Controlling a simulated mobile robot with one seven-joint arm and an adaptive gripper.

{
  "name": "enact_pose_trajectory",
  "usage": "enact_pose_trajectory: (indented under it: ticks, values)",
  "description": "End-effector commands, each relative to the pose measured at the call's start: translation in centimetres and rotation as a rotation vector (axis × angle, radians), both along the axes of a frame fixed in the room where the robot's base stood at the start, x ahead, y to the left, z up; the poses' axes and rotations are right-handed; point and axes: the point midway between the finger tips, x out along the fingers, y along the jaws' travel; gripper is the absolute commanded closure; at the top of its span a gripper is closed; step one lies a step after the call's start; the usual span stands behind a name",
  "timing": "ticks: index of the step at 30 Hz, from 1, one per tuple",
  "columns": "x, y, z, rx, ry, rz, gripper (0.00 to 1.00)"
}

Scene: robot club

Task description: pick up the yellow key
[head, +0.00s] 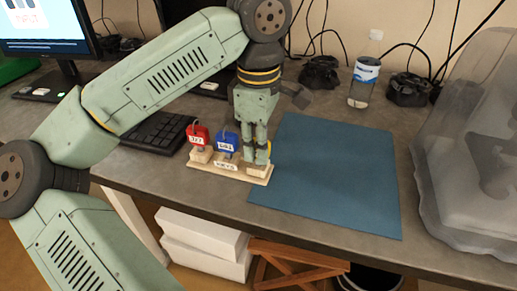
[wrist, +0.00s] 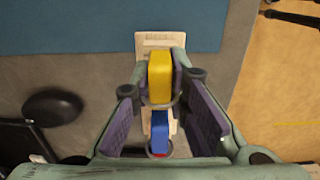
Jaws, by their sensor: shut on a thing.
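The yellow key (wrist: 160,78) has a thick yellow head and sits at the end of a pale key stand (head: 230,173). My gripper (head: 257,155) points straight down over the right end of the stand. In the head view its fingers hide most of the yellow key, leaving a sliver of yellow at their right side. In the wrist view the fingertips are closed on both sides of the yellow head. A blue key (head: 227,144) and a red key (head: 198,136) stand upright to the left on the same stand. The yellow key's shaft is hidden.
A blue mat (head: 335,180) lies clear to the right of the stand. A black keyboard (head: 158,132) is at the left. A bottle (head: 365,80) and a large plastic-covered object (head: 478,150) stand at the back and right. The table's front edge is close to the stand.

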Motion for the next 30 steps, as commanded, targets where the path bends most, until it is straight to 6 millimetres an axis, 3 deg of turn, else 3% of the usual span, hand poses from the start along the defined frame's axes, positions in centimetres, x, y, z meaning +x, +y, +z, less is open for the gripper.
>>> enact_pose_trajectory:
  ticks: [17, 25, 30]
  values:
    - [0.0, 0.0, 0.4, 0.001, -0.001, 0.001, 1.0]
    - [0.1, 0.0, 3.6, 0.001, -0.003, 0.002, 1.0]
    - [-3.9, 0.9, 3.6, 0.002, -0.004, 0.002, 1.0]
